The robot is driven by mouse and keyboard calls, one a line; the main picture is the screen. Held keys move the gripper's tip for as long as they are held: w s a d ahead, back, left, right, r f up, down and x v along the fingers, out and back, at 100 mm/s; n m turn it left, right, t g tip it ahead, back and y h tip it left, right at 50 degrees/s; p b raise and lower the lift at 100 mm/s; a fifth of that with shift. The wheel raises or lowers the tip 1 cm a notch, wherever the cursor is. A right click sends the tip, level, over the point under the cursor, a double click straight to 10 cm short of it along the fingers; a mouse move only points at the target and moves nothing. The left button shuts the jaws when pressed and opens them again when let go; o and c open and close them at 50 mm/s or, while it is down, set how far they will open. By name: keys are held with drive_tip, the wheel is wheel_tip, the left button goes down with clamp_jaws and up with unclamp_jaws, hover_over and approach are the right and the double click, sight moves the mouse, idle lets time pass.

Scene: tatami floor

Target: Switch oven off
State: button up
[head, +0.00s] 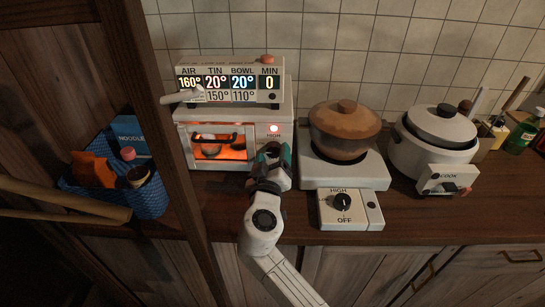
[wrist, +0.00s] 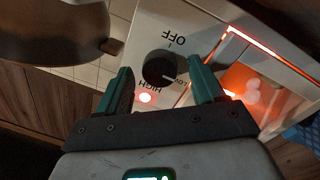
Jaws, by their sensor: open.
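The small white oven (head: 183,140) stands at the left of the counter, its window glowing orange. A lit red lamp (head: 274,128) with the label HIGH shows on its right side. In the wrist view the oven's black knob (wrist: 157,68) shows beside OFF, LOW and HIGH labels, which appear upside down. Its white mark is on the LOW side, away from OFF. The lamp (wrist: 145,98) is lit near HIGH.
A display panel (head: 230,79) sits on the oven. A burner (head: 345,172) with a brown pot (head: 343,130) and its own knob is to the right, then a white cooker (head: 435,150). A blue basket (head: 150,196) and wooden post (head: 160,120) stand left.

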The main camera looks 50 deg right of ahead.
drive_tip(key=shift+c, duration=0.4)
drive_tip(key=c, duration=1)
drive_tip(key=shift+n, duration=0.4)
drive_tip(key=n, duration=0.3)
drive_tip(key=shift+n+b, duration=0.35)
drive_tip(key=shift+n, duration=0.05)
drive_tip(key=n, duration=0.4)
drive_tip(key=shift+s+n+t, duration=0.1)
drive_tip(key=shift+n+t, duration=0.3)
drive_tip(key=n+p, duration=0.1)
drive_tip(key=n, duration=0.3)
drive_tip(key=shift+n+p, duration=0.4)
drive_tip(key=n+t+p, duration=0.1)
drive_tip(key=n, duration=0.3)
drive_tip(key=shift+p, duration=0.35)
drive_tip(key=shift+f+n, duration=0.1)
drive_tip(key=shift+n, duration=0.4)
